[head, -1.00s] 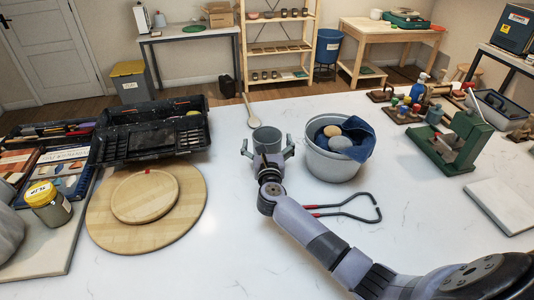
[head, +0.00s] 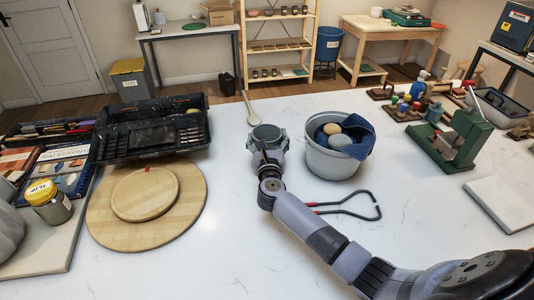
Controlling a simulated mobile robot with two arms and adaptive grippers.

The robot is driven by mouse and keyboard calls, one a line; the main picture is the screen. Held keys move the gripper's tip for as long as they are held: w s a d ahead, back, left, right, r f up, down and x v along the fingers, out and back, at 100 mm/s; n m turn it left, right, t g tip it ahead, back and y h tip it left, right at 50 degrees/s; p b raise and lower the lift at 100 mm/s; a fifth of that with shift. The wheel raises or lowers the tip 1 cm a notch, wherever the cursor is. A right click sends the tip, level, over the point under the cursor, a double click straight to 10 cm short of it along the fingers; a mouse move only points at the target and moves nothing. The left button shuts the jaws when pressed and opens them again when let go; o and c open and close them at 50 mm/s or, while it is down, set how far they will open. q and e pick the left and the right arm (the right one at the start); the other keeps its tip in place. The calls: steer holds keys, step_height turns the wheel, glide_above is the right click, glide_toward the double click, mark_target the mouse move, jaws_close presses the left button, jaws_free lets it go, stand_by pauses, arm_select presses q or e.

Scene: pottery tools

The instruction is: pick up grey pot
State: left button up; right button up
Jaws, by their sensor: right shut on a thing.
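The grey pot (head: 267,132) is a small cup-like vessel, upright with its open rim facing up, near the middle of the white table. My right gripper (head: 267,142) is around it, with a finger at each side, shut on the pot. The gripper and wrist hide the lower part of the pot, so I cannot tell whether its base touches the table. My left gripper is not in view.
A grey bucket (head: 328,168) with a blue cloth and stones stands close at the right. A wooden spoon (head: 250,108) lies behind. Wire tongs (head: 359,205) lie in front. Round wooden boards (head: 104,229) and a black tool tray (head: 129,151) are at the left.

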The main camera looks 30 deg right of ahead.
steer(key=c, duration=0.9)
steer(key=shift+r, duration=0.1)
steer(key=shift+c, duration=0.3)
steer(key=shift+r, duration=0.1)
